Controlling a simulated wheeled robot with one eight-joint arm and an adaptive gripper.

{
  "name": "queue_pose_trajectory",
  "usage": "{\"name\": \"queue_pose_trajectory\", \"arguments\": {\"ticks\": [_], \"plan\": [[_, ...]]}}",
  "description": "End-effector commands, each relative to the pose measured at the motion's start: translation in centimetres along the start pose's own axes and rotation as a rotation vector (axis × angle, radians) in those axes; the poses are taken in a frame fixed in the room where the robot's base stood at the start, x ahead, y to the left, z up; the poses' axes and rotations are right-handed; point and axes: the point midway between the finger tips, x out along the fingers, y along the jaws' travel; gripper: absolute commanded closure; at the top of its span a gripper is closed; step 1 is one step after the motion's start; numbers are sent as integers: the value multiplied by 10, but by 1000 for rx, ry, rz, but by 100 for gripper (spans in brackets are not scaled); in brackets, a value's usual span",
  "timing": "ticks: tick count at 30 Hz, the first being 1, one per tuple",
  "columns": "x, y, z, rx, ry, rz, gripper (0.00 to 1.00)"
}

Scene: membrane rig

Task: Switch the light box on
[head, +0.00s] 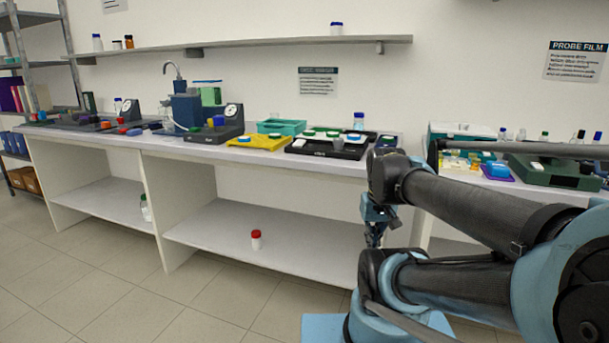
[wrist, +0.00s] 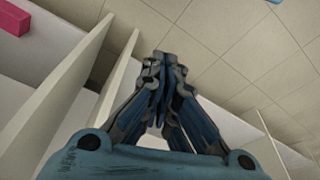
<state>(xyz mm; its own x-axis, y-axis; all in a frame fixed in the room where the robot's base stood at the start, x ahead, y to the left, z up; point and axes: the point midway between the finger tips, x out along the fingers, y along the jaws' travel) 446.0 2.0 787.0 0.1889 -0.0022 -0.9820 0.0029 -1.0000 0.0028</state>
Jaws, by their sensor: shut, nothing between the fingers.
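My gripper (head: 375,238) hangs low in front of the bench, below the worktop edge and beside the white panels. It also shows in the wrist view (wrist: 162,62), with its blue fingers drawn together and nothing between them. It is apart from everything on the bench. I cannot tell for sure which thing is the light box. A black tray (head: 350,152) with white and green-lidded items lies on the worktop above and left of the gripper. A dark green case (head: 555,172) stands on the right-hand bench. No switch can be made out at this size.
The long white bench (head: 240,155) carries a yellow mat (head: 258,143), a teal tray (head: 282,126) and dark instruments. A wall shelf (head: 290,41) runs above. The tiled floor (head: 110,285) in front is clear.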

Motion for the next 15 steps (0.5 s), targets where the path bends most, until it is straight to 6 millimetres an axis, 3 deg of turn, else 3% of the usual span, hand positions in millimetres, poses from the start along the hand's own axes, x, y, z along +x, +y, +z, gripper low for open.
{"name": "queue_pose_trajectory", "arguments": {"ticks": [4, 8, 11, 15], "plan": [[18, 2, 16, -15, 4, 0, 100], [14, -1, 11, -41, 9, -13, 100], [-2, -7, -8, -93, 19, -41, 100], [-34, -22, -52, -208, 45, -104, 100]]}}
